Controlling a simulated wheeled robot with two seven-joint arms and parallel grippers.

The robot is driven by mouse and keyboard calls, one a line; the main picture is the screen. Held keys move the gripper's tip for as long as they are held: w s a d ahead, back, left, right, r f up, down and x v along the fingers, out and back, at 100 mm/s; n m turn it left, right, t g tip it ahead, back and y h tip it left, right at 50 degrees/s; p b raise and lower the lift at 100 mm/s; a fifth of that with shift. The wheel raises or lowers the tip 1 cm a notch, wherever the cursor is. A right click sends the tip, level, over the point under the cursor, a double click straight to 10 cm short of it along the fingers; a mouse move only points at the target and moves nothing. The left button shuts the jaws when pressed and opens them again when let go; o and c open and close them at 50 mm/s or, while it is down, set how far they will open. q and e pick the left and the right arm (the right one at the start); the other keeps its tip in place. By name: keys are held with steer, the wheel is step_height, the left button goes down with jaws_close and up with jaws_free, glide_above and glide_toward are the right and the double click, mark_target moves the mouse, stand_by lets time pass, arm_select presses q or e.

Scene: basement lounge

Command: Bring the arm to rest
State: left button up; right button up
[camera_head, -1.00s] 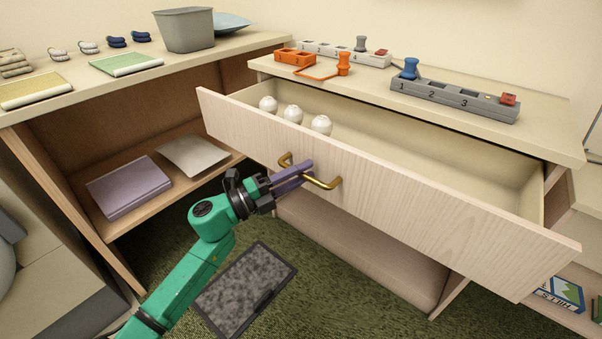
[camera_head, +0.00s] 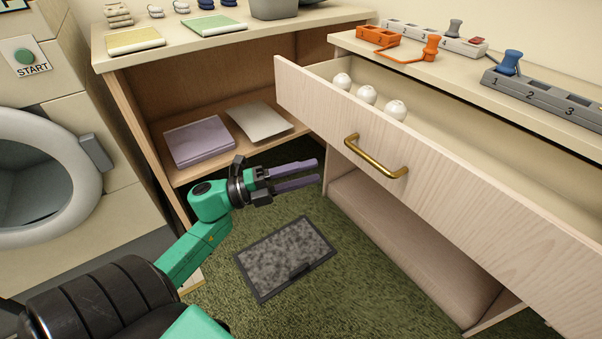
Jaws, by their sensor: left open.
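My left gripper (camera_head: 316,171) is open and empty, with its two purple fingers apart. It is in the middle of the head view, above the green carpet and to the left of the drawer's brass handle (camera_head: 376,157), not touching it. My green left arm comes in from the lower left. The pale wooden drawer (camera_head: 450,190) is pulled open, with several white round things (camera_head: 367,94) inside, three of them visible. My right gripper is out of view.
An open shelf (camera_head: 228,160) behind the gripper holds a purple folded item (camera_head: 199,142) and a pale sheet (camera_head: 259,121). A dark-framed grey mat (camera_head: 285,258) lies on the carpet. A washing machine (camera_head: 40,170) stands at the left. Numbered blocks (camera_head: 548,100) sit above the drawer.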

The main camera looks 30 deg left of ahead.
arm_select(q)
steer(key=shift+s+a+f, duration=0.1)
steer(key=shift+s+a, duration=0.3)
